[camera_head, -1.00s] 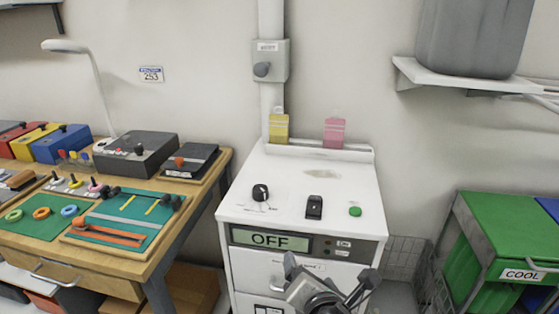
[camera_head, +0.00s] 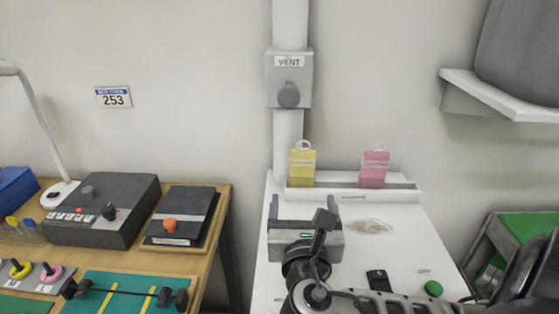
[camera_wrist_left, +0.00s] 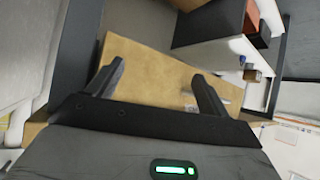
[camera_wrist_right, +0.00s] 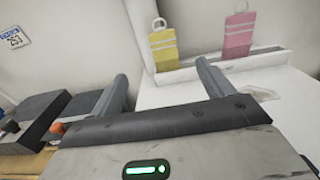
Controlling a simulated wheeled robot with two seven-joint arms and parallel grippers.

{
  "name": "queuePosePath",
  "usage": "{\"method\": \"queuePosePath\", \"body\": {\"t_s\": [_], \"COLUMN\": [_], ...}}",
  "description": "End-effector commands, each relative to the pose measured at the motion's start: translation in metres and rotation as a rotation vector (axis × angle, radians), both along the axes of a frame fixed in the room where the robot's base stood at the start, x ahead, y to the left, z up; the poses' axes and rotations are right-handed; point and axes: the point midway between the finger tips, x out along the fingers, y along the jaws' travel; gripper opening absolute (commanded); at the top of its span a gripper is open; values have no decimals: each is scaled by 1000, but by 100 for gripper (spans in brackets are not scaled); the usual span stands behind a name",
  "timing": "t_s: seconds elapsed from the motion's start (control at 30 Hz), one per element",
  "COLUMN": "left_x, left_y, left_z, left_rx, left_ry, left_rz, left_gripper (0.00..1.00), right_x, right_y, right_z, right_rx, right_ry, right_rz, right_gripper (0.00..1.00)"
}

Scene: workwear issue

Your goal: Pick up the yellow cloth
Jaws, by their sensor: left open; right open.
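The yellow cloth (camera_head: 302,167) with pale stripes and a loop on top stands in the white rack at the back of the white cabinet top. It also shows in the right wrist view (camera_wrist_right: 163,48), beyond the fingertips. A pink cloth (camera_head: 374,168) stands to its right in the same rack. My right gripper (camera_head: 304,205) is open and empty over the cabinet top, in front of the yellow cloth and apart from it. My left gripper (camera_wrist_left: 160,80) is open and empty in the left wrist view, facing a wooden surface; I cannot make it out in the head view.
The white rack (camera_head: 405,192) runs along the cabinet's back edge. A vent box (camera_head: 289,78) on a pipe is above. A wooden bench with a dark control box (camera_head: 100,208) stands at left. A grey bin on a shelf (camera_head: 500,98) hangs at right.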

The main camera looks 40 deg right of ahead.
Motion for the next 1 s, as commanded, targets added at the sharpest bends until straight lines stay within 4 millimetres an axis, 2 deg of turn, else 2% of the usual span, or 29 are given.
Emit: {"method": "queuePosePath", "body": {"t_s": [0.43, 0.77, 1.0], "left_x": [-13, -12, -7], "left_y": [0, 1, 3], "left_z": [0, 0, 9], "left_rx": [3, 7, 9], "left_ry": [32, 34, 21], "left_rz": [-1, -1, 4], "left_gripper": [80, 80, 80], "right_x": [65, 87, 114], "right_y": [-56, -74, -97], "right_z": [2, 2, 1], "right_rx": [-3, -1, -1], "right_ry": [-2, 0, 0], "right_rz": [-3, -2, -2], "right_gripper": [80, 80, 80]}}
